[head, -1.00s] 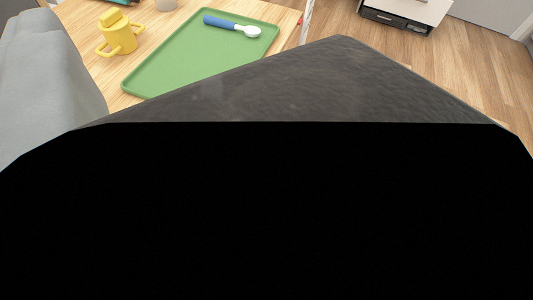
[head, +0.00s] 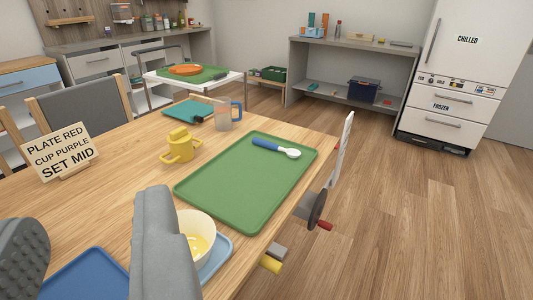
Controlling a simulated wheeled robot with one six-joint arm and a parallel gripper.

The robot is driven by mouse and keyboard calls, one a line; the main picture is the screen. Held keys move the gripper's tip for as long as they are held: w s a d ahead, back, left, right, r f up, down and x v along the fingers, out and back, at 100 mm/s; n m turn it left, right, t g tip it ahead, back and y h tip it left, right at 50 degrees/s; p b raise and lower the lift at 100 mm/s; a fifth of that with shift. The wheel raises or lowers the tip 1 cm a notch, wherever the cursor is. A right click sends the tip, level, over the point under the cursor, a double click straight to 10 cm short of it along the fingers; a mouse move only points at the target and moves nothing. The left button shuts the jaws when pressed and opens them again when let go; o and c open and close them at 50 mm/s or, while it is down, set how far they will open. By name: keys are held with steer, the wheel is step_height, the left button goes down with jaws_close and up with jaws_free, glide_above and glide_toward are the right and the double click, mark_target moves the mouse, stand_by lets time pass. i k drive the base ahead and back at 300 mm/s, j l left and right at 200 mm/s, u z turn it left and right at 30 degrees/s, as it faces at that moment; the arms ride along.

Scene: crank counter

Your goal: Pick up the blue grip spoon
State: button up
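The blue grip spoon (head: 267,143) lies on the far part of a green tray (head: 215,205) on the wooden table. Its thick blue handle points left and its pale bowl points right. My gripper (head: 88,220) shows at the lower left as two grey fingers set wide apart, with nothing seen held between them. It is on the near side of the table, to the left of and well short of the spoon. The spoon is in full view and nothing touches it but the tray.
A yellow two-handled cup (head: 179,146) stands left of the green tray, with a clear cup (head: 222,118) behind. A cream bowl (head: 197,232) is partly hidden by my finger. A crank wheel (head: 316,210) is at the table's right edge. A sign (head: 61,152) stands left. Floor at right is clear.

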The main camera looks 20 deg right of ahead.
mark_target(293, 153)
steer(key=i+l, duration=0.2)
steer(key=i, duration=0.15)
steer(key=i+l, duration=0.2)
steer(key=i, duration=0.15)
steer(key=i+l, duration=0.25)
steer(key=i+z, duration=0.05)
steer(key=i, duration=0.05)
